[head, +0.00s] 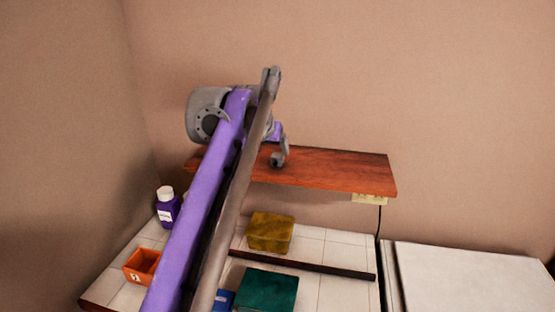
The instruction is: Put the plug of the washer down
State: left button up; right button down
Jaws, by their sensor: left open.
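The washer (470,275) shows as a white flat top at the lower right. A dark cord (379,222) hangs on the wall just left of it. The cord runs up to a cream wall outlet (369,198) under the right end of a wooden shelf. I cannot make out the plug itself. My left gripper (279,160) is in front of the shelf, well left of the outlet and apart from the cord. It is open, with nothing seen in it. My right gripper is not in view.
The red-brown shelf (340,172) sticks out from the wall. On the tiled counter (345,292) are a yellow box (269,232), a green box (268,290), an orange bin (141,265) and a purple bottle (167,210). A dark strip crosses the counter. The washer top is clear.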

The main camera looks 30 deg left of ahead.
aim_at(277, 155)
pick_arm(q)
jog(key=w+f, duration=0.1)
jog(key=w+a+f, duration=0.1)
jog(key=w, duration=0.2)
jog(key=shift+a+f, duration=0.35)
jog(key=shift+f, duration=0.05)
jog(key=x, duration=0.5)
jog(key=shift+w+d+f, duration=0.1)
jog(key=shift+w, duration=0.4)
jog(key=shift+s, duration=0.15)
jog(key=c, duration=0.3)
grip_shut()
